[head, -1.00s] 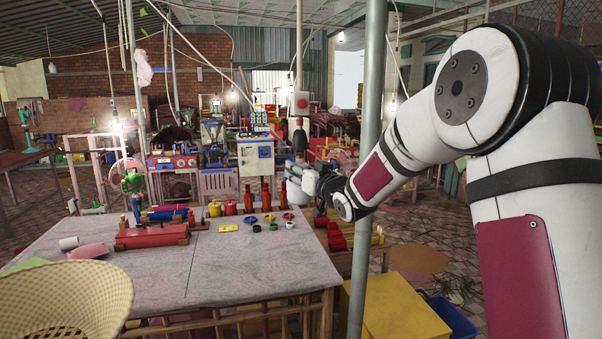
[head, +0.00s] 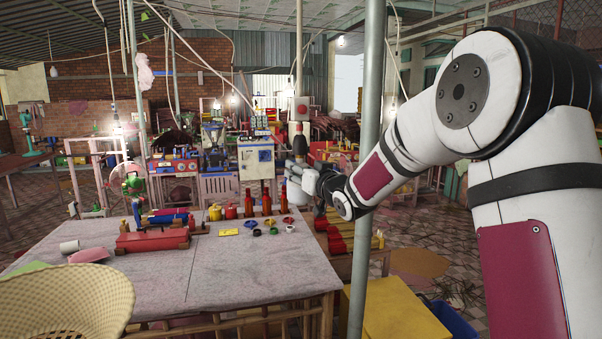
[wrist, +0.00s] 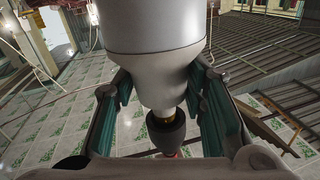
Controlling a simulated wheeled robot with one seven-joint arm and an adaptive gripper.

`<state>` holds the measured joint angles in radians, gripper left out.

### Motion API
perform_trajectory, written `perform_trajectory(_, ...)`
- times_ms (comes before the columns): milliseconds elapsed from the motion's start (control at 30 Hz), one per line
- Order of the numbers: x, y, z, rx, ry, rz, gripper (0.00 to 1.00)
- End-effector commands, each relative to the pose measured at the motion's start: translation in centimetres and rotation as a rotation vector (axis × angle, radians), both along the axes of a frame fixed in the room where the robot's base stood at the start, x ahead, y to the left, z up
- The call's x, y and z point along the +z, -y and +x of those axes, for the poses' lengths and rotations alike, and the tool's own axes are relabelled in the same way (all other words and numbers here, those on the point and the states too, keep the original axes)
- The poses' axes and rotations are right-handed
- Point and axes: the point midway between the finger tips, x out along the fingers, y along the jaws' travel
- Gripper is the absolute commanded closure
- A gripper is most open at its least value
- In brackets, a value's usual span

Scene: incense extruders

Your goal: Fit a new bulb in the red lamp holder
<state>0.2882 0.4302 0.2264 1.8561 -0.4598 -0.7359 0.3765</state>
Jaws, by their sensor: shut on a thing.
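My gripper (wrist: 160,82) is shut on a white-grey bulb (wrist: 153,35), with a finger on each side. The bulb's narrow neck points away from the wrist camera, and a bit of its brass cap shows at the mouth of a dark lamp holder (wrist: 168,133). A little red shows beyond the holder. I cannot tell whether the cap is inside it or just short of it. In the head view the pale bulb (head: 298,192) is small, above the table's far right corner. The dark holder (head: 299,144) hangs above it, below a red-fronted box (head: 301,108).
A table (head: 150,285) stands in front, with red bottles (head: 248,203), small coloured rings and a red extruder (head: 152,240). A vertical metal post (head: 367,180) stands close to my arm. A woven basket (head: 65,305) is at the front left.

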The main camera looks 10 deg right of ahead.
Motion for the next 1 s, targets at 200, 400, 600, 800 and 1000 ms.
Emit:
perform_trajectory(200,0.36,-0.01,-0.02,0.000,0.001,0.000,0.94)
perform_trajectory(400,0.63,-0.01,-0.03,0.000,0.001,0.000,0.94)
perform_trajectory(600,0.89,-0.01,-0.03,0.000,0.000,-0.001,0.94)
perform_trajectory(800,0.90,-0.01,-0.02,0.000,0.000,0.000,0.94)
perform_trajectory(1000,1.03,0.00,-0.02,0.000,0.000,0.000,0.94)
